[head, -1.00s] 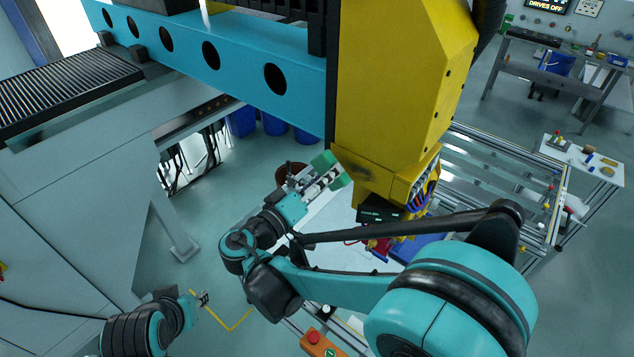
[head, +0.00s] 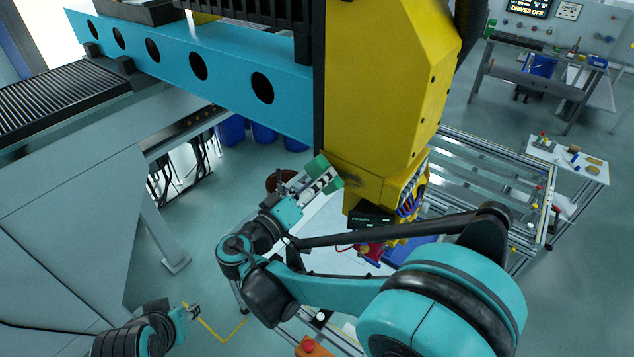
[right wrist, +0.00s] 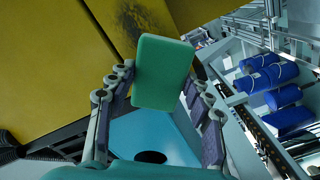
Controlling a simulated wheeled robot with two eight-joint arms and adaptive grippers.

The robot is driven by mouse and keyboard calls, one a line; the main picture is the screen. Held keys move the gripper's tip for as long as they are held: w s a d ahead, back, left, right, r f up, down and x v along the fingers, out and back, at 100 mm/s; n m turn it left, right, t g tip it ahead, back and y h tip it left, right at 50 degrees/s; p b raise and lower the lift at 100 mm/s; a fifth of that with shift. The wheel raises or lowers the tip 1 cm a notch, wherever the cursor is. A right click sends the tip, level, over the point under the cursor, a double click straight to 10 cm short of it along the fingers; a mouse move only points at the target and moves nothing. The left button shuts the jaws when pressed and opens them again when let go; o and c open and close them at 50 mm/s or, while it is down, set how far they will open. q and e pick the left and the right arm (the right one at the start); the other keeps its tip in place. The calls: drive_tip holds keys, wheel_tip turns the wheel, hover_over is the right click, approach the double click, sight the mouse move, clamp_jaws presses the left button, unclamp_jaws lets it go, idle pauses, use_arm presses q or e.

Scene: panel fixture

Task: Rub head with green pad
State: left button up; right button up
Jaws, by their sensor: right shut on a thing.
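The yellow head (head: 385,85) hangs from the blue beam and bears a dark smudge (head: 352,182) low on its left side. The smudge also shows in the right wrist view (right wrist: 145,25). My right gripper (head: 323,177) is shut on the green pad (head: 318,164), beside the head's lower left edge. In the right wrist view the pad (right wrist: 163,72) stands between the fingers (right wrist: 160,88), in front of the yellow surface near the smudge. I cannot tell whether it touches. My left gripper (head: 194,312) is low at the left, too small to read.
The blue beam (head: 170,60) crosses above on the left. A dark box (head: 370,216) is under the head. A brown bin (head: 280,180) and blue drums (head: 232,130) stand on the floor behind the gripper. A metal frame (head: 490,170) is at the right.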

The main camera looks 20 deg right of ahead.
sight(334, 186)
drive_tip(key=shift+w+d, duration=0.4)
drive_tip(key=shift+d, duration=0.1)
drive_tip(key=shift+s, duration=0.1)
drive_tip(key=shift+s+d, duration=0.55)
drive_tip(key=shift+s, duration=0.2)
drive_tip(key=shift+s+d, duration=0.5)
drive_tip(key=shift+s, duration=0.2)
drive_tip(key=shift+s+d, duration=1.45)
drive_tip(key=shift+s, duration=0.15)
drive_tip(key=shift+s+d+p, duration=0.35)
drive_tip(key=shift+s+d, duration=0.5)
drive_tip(key=shift+s, duration=0.25)
drive_tip(key=shift+w+a+b, duration=0.5)
drive_tip(key=shift+w+a, duration=0.35)
drive_tip(key=shift+w, duration=0.25)
drive_tip(key=shift+w+a+b, duration=0.3)
drive_tip(key=shift+w+a, duration=0.55)
drive_tip(key=shift+w, duration=0.2)
drive_tip(key=shift+w+a+b, duration=0.35)
drive_tip(key=shift+w+a, duration=0.45)
drive_tip(key=shift+w, duration=0.3)
drive_tip(key=shift+w+a+b, duration=0.3)
drive_tip(key=shift+w+a, duration=0.55)
drive_tip(key=shift+w, duration=0.2)
